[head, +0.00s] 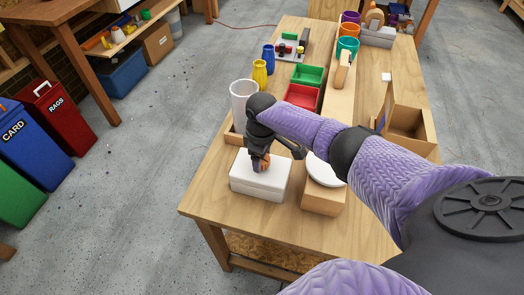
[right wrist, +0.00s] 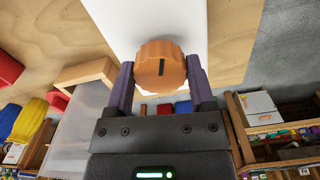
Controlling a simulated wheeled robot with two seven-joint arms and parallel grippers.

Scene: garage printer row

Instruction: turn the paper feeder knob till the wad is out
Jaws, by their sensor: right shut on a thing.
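The white paper feeder (head: 258,183) is a low box near the front of the wooden table. Its orange ribbed knob (right wrist: 160,64) has a dark line on its face and sits against the white body, which also shows in the right wrist view (right wrist: 150,18). My right gripper (head: 261,162) comes down over the feeder. Its two purple fingers are on opposite sides of the knob and shut on it. In the head view the gripper hides most of the knob. I cannot make out a wad of paper. My left gripper is not in view.
Close to the feeder are a white cylinder (head: 241,100) behind and a round white plate (head: 322,170) on a wooden block (head: 323,199) at right. Red (head: 302,97) and green (head: 308,76) trays lie farther back. The table's front left corner is bare.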

